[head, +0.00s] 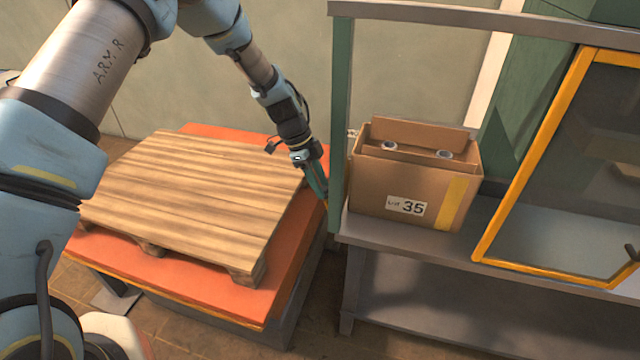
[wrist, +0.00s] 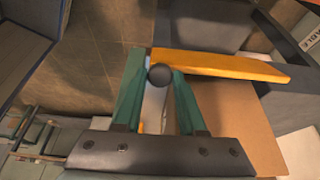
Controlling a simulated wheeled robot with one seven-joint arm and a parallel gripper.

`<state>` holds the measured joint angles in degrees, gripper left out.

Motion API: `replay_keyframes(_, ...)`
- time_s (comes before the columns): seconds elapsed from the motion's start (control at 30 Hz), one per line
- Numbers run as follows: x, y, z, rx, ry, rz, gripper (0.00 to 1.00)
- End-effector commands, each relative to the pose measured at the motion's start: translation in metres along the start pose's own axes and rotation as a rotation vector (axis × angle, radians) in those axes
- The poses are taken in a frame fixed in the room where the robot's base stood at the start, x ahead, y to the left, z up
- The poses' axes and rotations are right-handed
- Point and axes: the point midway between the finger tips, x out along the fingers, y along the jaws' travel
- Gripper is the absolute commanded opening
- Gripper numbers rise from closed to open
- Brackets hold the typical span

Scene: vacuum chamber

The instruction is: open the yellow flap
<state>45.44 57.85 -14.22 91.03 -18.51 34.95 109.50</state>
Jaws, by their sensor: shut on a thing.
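In the wrist view, the yellow flap (wrist: 225,66) shows as a long yellow-orange panel seen nearly edge-on, running right from my fingertips. A dark round knob (wrist: 160,76) sits at its left end. My gripper (wrist: 158,68) has green fingers on either side of the knob and is shut on it. In the head view, my gripper (head: 318,186) reaches down beside the green post, between the pallet and the shelf. Only a small yellow bit shows near its tips there; the post hides most of that area. I cannot tell how far the flap is open.
A cardboard box (head: 370,195) marked 35 stands on the grey shelf (head: 375,236), right of the green post (head: 338,110). A yellow-framed glass panel (head: 530,150) stands further right. A wooden pallet (head: 190,195) lies on an orange platform (head: 235,303) at left.

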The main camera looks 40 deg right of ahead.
Motion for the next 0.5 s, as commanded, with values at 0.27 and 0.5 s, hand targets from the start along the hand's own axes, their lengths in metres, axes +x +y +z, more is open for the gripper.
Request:
replay_keyframes(0.27,-0.0003,-0.0003,0.0,0.0,0.0,-0.001,0.0)
replay_keyframes(0.5,-0.0005,-0.0004,0.0,0.0,0.0,-0.001,0.0)
